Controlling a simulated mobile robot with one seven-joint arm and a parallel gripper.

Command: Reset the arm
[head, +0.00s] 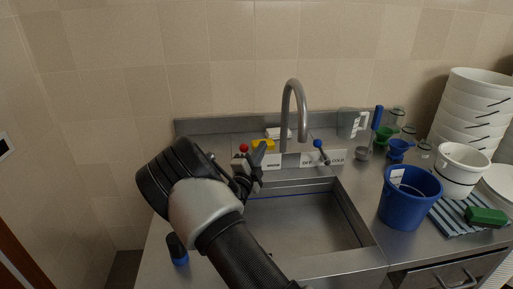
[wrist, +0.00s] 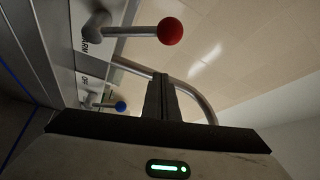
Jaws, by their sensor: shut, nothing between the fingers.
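My gripper (head: 257,158) is shut and empty, raised over the left back part of the sink, in front of the tap. In the wrist view my gripper's fingers (wrist: 158,98) are pressed together in the middle of the picture. The warm lever with a red knob (wrist: 171,31) lies beyond the fingertips; its red knob (head: 243,148) shows just left of my gripper in the head view. The cold lever with a blue knob (head: 317,143) stands right of the tap, and its blue knob (wrist: 121,106) shows left of the fingers.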

